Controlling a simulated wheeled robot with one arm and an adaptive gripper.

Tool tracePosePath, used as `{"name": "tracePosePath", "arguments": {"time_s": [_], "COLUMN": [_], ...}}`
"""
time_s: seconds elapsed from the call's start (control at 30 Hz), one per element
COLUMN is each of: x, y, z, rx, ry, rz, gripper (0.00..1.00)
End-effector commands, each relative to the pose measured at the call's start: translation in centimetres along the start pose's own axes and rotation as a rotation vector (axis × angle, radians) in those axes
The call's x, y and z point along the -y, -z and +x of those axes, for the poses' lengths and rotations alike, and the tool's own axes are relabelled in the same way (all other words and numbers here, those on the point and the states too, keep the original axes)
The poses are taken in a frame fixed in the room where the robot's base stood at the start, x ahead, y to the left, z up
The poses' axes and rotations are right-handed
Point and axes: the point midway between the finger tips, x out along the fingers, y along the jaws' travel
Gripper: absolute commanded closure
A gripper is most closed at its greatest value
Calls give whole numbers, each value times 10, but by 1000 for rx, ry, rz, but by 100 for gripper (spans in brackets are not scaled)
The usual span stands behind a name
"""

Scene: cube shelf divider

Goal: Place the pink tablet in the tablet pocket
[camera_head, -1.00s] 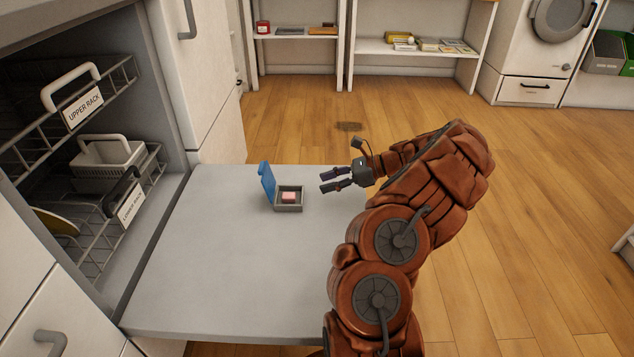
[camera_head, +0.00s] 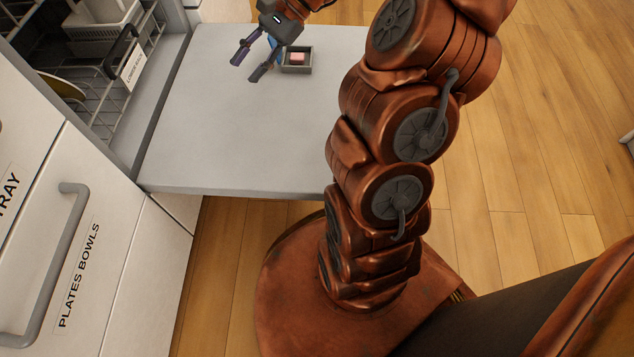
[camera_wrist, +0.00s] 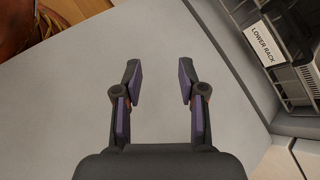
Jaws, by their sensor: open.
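The pink tablet (camera_head: 297,57) lies inside a small grey open-topped tray (camera_head: 297,70) on the grey surface, in the head view. A blue lid (camera_head: 274,50) stands at the tray's left side, partly hidden behind my gripper. My gripper (camera_head: 249,68) is open and empty, just left of the tray and above the surface. In the wrist view its two purple-padded fingers (camera_wrist: 160,80) are spread over bare grey surface. The tablet and tray are out of the wrist view. Whether the tray is the tablet pocket I cannot tell.
The grey surface (camera_head: 215,140) is otherwise clear. An open dishwasher-like cabinet with a lower rack (camera_head: 110,85) stands at the left; its label (camera_wrist: 262,45) shows in the wrist view. Below it is a white front marked "PLATES BOWLS" (camera_head: 110,270).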

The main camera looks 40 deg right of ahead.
Motion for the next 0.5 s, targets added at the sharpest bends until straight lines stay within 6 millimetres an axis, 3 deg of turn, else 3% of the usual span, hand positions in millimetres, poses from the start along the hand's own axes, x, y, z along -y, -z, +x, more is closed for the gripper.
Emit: {"name": "tracePosePath", "arguments": {"time_s": [0.03, 0.2, 0.5], "x": [-5, -34, -104], "y": [-16, -58, -107], "z": [10, 39, 69], "rx": [-11, -46, -113], "ry": [-48, -206, -479], "rz": [-55, -233, -520], "gripper": [59, 59, 59]}}
